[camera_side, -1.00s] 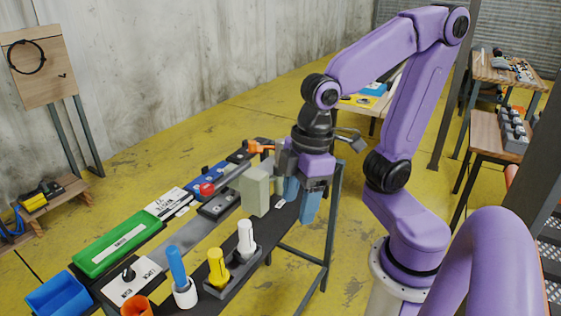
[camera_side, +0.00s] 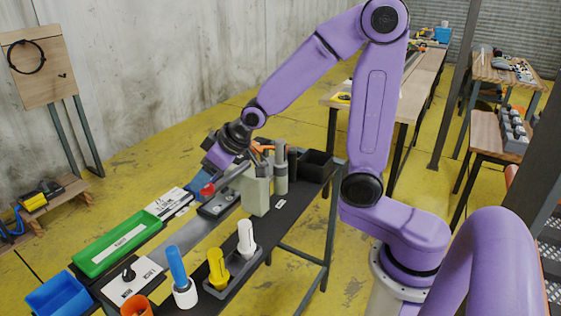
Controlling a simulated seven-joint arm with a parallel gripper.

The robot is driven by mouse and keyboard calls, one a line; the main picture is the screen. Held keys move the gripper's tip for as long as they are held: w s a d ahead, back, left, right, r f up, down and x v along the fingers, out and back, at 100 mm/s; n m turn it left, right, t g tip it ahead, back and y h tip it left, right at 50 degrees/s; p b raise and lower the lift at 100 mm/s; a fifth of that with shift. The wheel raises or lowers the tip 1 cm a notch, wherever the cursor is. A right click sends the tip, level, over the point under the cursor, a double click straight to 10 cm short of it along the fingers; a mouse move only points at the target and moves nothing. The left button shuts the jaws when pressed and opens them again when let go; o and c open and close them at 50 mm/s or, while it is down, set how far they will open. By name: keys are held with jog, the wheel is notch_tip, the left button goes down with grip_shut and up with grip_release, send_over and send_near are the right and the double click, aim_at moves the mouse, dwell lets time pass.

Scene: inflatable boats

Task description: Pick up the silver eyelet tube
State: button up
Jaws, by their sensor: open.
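No thing can be surely told as the silver eyelet tube at this size. A grey rod (camera_side: 236,172) with a red ball (camera_side: 207,189) at its near end slants over the back of the black bench. An upright grey-green tube (camera_side: 281,178) stands to the right of a pale grey-green block (camera_side: 256,192). My gripper (camera_side: 197,188), with blue fingers, is open and points down-left over the back-left part of the bench. It is close to the red ball in the picture; whether they touch cannot be told. The fingertips and what lies behind them are partly hidden.
A green tray (camera_side: 117,243), a white labelled card (camera_side: 166,203) and a blue bin (camera_side: 58,296) lie to the left. White (camera_side: 246,238), yellow (camera_side: 217,267) and blue (camera_side: 177,265) handled pieces stand in front. A black open box (camera_side: 317,166) is at the bench's right end.

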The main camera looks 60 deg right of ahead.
jog(key=w+d+m+t+h, duration=0.2)
jog(key=w+d+m+t, duration=0.1)
jog(key=w+d, duration=0.25)
notch_tip(320, 180, up, 4)
jog(key=m+t+h, duration=0.4)
jog(key=m+h, duration=0.4)
jog(key=h, duration=0.3)
send_over(278, 151)
jog(key=s+d+v, duration=0.1)
jog(key=v, duration=0.3)
jog(key=shift+h, duration=0.3)
jog(key=f, duration=1.3)
jog(key=shift+a+f, duration=0.2)
jog(key=shift+w+d+f+m, duration=0.1)
jog(key=shift+w+f+m, duration=0.05)
jog(key=shift+m, duration=0.15)
jog(key=shift+x, duration=3.65)
jog(key=shift+f, duration=0.1)
jog(key=c, duration=1.1)
